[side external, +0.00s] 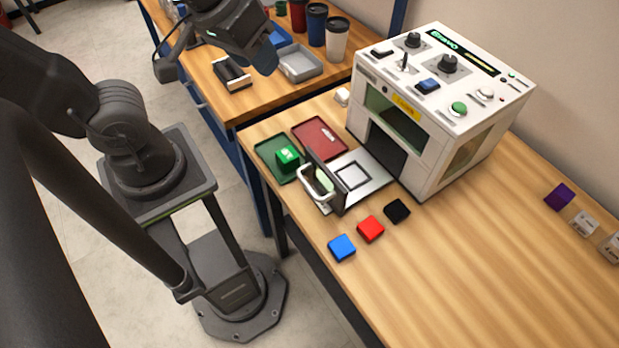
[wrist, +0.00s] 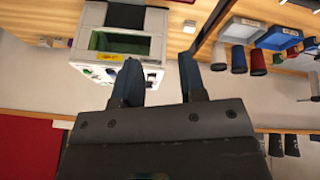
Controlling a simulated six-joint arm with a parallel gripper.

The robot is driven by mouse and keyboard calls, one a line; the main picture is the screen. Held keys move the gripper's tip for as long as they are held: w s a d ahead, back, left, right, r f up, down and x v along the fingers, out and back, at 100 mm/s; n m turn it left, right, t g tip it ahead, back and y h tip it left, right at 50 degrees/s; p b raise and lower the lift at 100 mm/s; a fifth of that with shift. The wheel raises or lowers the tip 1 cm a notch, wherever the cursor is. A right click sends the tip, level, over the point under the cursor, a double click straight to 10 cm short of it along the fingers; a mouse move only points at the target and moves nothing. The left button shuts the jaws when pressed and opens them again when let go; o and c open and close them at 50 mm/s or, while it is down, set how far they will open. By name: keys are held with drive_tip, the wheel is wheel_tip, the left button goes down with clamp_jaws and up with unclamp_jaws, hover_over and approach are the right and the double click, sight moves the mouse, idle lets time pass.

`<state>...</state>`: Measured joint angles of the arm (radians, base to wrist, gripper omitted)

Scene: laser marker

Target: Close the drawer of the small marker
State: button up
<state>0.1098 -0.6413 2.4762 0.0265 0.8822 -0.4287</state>
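The small marker (side external: 400,160) is a white box with knobs and buttons on top, standing on the wooden table. Its drawer (side external: 376,182) is pulled out to the left, with a square outlined spot on its bare-looking floor. A dark front panel (side external: 325,183) stands upright at the drawer's outer end, with a white handle (side external: 308,186) on it. My gripper (side external: 266,58) is raised, left of the marker and well away from the handle. In the wrist view my gripper (wrist: 160,82) has its two fingers apart with nothing between them. The marker (wrist: 75,40) shows there at upper left.
A green tray (side external: 264,147) with a green block (side external: 287,158) lies close beside the handle. A red tray (side external: 313,128) lies behind. Blue (side external: 342,248), red (side external: 370,229) and black (side external: 397,211) blocks lie in front. The right of the table is mostly clear.

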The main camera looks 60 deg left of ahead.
drive_tip(key=d+f+n+g, duration=0.2)
drive_tip(key=d+f+n, duration=0.25)
drive_tip(key=n, duration=0.95)
approach(308, 185)
drive_tip(key=shift+n+g, duration=0.3)
drive_tip(key=shift+g, duration=0.1)
drive_tip(key=f, duration=0.2)
drive_tip(key=w+f, duration=0.1)
drive_tip(key=f, duration=0.2)
drive_tip(key=w+f, duration=0.1)
drive_tip(key=f, duration=0.2)
drive_tip(key=shift+d+f, duration=0.1)
drive_tip(key=shift+c, duration=0.5)
clamp_jaws()
